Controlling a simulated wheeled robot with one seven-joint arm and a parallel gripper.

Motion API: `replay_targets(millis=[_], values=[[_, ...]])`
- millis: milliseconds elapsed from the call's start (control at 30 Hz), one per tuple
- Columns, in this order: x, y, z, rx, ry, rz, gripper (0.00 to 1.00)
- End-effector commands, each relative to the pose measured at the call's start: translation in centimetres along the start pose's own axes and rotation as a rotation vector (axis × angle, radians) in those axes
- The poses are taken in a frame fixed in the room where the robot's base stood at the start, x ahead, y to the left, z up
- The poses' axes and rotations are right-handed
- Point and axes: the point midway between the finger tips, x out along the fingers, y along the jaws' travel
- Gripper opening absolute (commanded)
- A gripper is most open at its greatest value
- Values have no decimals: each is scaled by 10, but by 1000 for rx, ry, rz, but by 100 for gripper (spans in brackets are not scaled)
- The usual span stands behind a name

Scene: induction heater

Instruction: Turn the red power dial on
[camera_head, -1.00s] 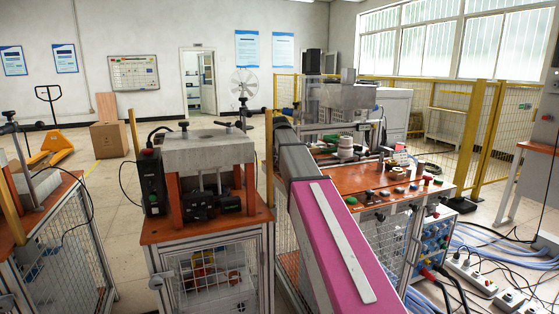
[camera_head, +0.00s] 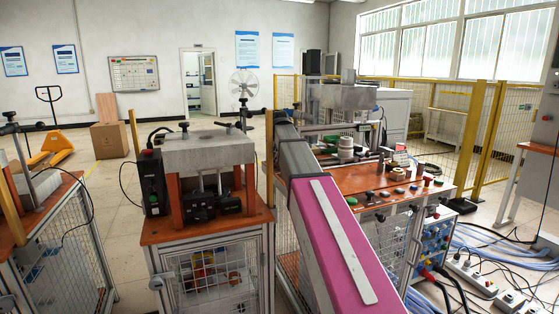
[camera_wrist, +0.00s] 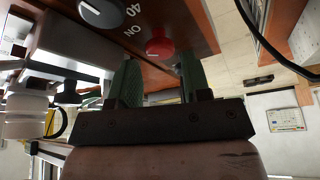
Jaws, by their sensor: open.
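The red power dial (camera_wrist: 158,47) is a round red knob on a brown-red panel, near the top middle of the wrist view. The word "ON" is printed beside it, upside down in this view. My gripper (camera_wrist: 159,62) has two green fingers, open and apart. The dial shows in the gap between the fingertips, with no visible contact. I cannot tell how deep the dial sits between them. In the head view my pink arm stretches toward the heater bench, and my gripper cannot be made out there.
A grey knob (camera_wrist: 101,12) marked "40" sits on the same panel, up and left of the dial. A white cylindrical part (camera_wrist: 27,115) is at the left of the wrist view. The orange bench top (camera_head: 350,178) carries several small buttons. Yellow fencing (camera_head: 487,135) stands behind at right.

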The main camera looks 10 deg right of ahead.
Motion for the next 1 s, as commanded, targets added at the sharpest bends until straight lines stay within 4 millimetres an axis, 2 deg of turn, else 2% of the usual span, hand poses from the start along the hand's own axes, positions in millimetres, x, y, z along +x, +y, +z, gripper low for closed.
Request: replay_targets(millis=[200, 400, 600, 1000], values=[[-42, 0, 0, 0, 2, 0, 44], [-69, 0, 0, 1, 1, 0, 44], [-81, 0, 0, 1, 1, 0, 44], [-82, 0, 0, 0, 0, 0, 44]])
